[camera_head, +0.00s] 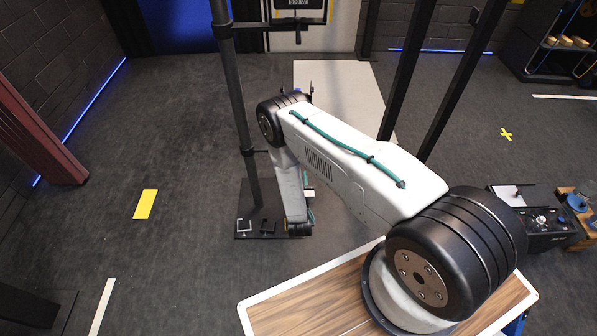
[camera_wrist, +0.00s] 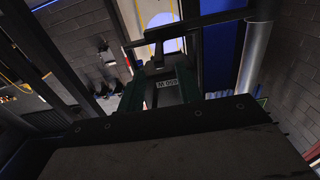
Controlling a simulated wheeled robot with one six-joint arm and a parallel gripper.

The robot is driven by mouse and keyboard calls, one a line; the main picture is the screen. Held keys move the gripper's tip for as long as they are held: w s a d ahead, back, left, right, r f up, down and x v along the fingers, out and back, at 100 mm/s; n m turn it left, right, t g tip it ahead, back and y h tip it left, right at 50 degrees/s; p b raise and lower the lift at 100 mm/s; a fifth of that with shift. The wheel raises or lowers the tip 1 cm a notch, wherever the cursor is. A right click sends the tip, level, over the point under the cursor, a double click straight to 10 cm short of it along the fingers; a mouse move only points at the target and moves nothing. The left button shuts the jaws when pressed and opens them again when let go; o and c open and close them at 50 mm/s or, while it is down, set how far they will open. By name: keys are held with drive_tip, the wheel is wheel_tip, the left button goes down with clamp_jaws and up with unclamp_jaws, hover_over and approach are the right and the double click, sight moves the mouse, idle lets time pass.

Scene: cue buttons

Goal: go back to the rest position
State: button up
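In the head view my arm reaches from the wooden-topped platform to an elbow at the picture's middle, then bends down. Its lower end is over a dark base plate (camera_head: 252,212) on the floor.
A dark upright post (camera_head: 240,110) stands left of my arm. Two slanted dark posts (camera_head: 455,85) stand to the right. A black device (camera_head: 541,220) is at the right. A yellow floor mark (camera_head: 145,204) lies on clear floor at the left.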

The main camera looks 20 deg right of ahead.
idle(0.5)
drive_tip(key=s+a+f+g+y, duration=0.2)
drive_tip(key=s+f+g+y, duration=0.15)
drive_tip(key=f+g, duration=0.5)
drive_tip(key=s+a+r+n+g+y, duration=0.1)
drive_tip(key=s+a+r+g+y, duration=0.2)
drive_tip(key=r, duration=1)
drive_tip(key=s+a+r+n+g+y, duration=0.15)
drive_tip(key=a+r+g, duration=0.3)
drive_tip(key=r, duration=0.75)
drive_tip(key=s+d+r, duration=0.2)
drive_tip(key=s+r, duration=0.7)
drive_tip(key=r, duration=0.5)
drive_tip(key=s+d+r+n, duration=0.1)
drive_tip(key=s+d+r, duration=0.1)
drive_tip(key=s+r, duration=0.7)
drive_tip(key=s+d+r+n+t, duration=0.1)
drive_tip(key=s+r, duration=0.9)
drive_tip(key=r, duration=1)
drive_tip(key=shift+d+r+h, duration=0.25)
drive_tip(key=shift+d+h, duration=0.05)
drive_tip(key=shift+d, duration=0.35)
